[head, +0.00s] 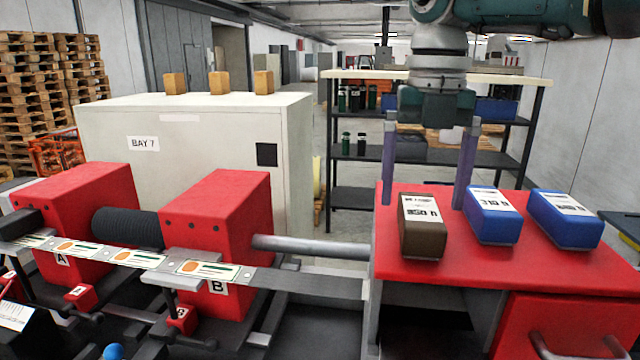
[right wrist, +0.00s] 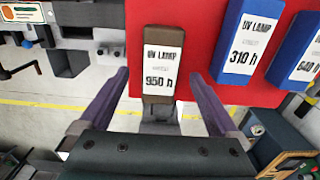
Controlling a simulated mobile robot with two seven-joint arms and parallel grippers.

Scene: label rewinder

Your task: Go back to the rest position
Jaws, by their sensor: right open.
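My right gripper (head: 423,205) hangs down with its two purple fingers spread open and nothing held between them. A brown UV lamp box (head: 422,228) marked 950 h rests on the red cabinet top (head: 400,272), near its left edge. In the head view the fingers show on either side of the box and behind it. In the right wrist view the brown box (right wrist: 160,62) is ahead of the fingertips, lined up with the gap, with no clear contact. My left gripper is not in view.
Two blue UV lamp boxes (head: 492,215) (head: 565,218) stand to the right of the brown one. The label rewinder has red blocks A (head: 80,195) and B (head: 225,210) and a label strip at left. A white BAY 7 cabinet (head: 210,125) and a dark shelf (head: 365,200) stand behind.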

